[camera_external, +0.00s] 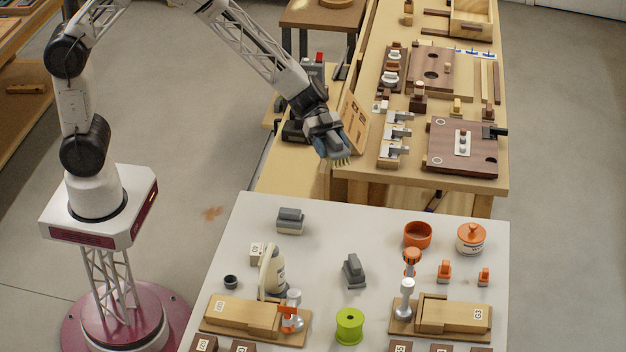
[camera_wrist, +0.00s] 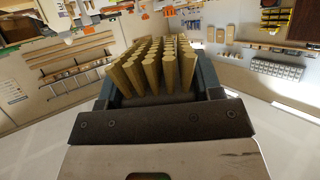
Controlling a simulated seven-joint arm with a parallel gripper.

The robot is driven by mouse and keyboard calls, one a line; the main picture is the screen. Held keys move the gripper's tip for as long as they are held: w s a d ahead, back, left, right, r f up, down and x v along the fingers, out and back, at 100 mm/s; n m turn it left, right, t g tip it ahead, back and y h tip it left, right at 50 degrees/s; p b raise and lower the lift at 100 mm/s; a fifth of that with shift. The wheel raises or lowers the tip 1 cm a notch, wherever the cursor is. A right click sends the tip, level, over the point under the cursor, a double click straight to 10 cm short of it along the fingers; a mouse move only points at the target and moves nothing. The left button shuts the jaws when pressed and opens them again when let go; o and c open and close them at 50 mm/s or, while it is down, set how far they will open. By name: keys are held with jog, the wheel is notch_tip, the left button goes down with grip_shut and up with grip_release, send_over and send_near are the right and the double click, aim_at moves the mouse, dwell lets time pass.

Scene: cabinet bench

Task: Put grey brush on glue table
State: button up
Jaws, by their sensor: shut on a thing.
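The grey brush (camera_external: 342,158) has pale yellow bristles and hangs at the end of my arm. Its bristles (camera_wrist: 155,65) fill the middle of the wrist view. My gripper (camera_external: 328,143) is shut on the brush and holds it in the air, beyond the far edge of the light-topped table. This table (camera_external: 320,230), which carries a white bottle (camera_external: 272,271), seems to be the glue table. Much of the brush body is hidden by my gripper.
On the table are grey blocks (camera_external: 290,220), an orange bowl (camera_external: 417,235), an orange-lidded jar (camera_external: 471,239), wooden blocks (camera_external: 240,315) and a green spool (camera_external: 349,327). Bare room lies in its upper middle. A wooden workbench (camera_external: 350,188) with an upright board (camera_external: 354,122) stands behind.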

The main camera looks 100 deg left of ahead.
jog(key=w+d+f+m+g+h, duration=0.1)
jog(key=w+d+f+m+g, duration=0.15)
jog(key=w+d, duration=0.5)
send_over(350, 224)
jog(key=shift+f, duration=2.2)
jog(key=shift+h, duration=0.3)
jog(key=shift+f, duration=3.1)
jog(key=shift+f, duration=1.85)
jog(key=shift+f, duration=0.15)
